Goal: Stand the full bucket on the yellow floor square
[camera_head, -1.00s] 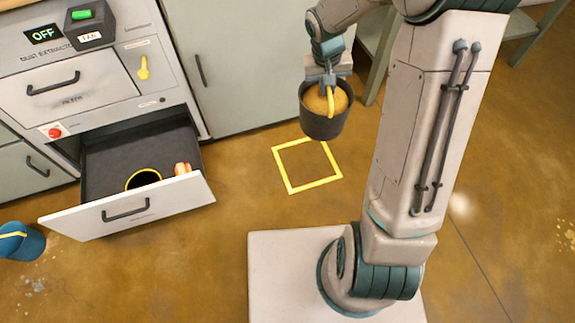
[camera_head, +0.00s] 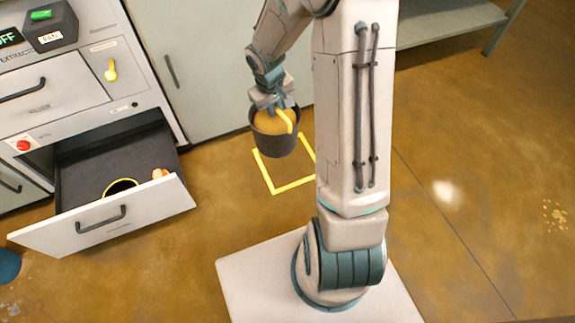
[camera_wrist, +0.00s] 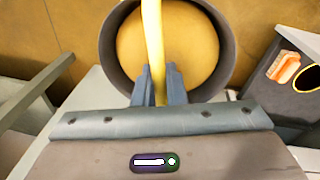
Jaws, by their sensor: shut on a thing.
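The full bucket (camera_head: 275,145) is dark grey, filled with ochre powder and upright. My gripper (camera_head: 284,108) is shut on its yellow handle. In the wrist view the fingers (camera_wrist: 158,88) pinch the handle (camera_wrist: 152,35), with the bucket's rim (camera_wrist: 108,50) just beyond them. The yellow floor square (camera_head: 292,186) is an outline on the brown floor. In the head view the bucket covers part of its far side; the exact height above the floor cannot be told. My arm hides the square's near right corner.
An open drawer (camera_head: 150,207) juts out on the left, holding a black round container with a yellow rim (camera_head: 121,187) and an orange item (camera_head: 160,173). A grey cabinet (camera_head: 212,65) stands behind the square. A blue object (camera_head: 8,265) is at the left edge. Floor on the right is clear.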

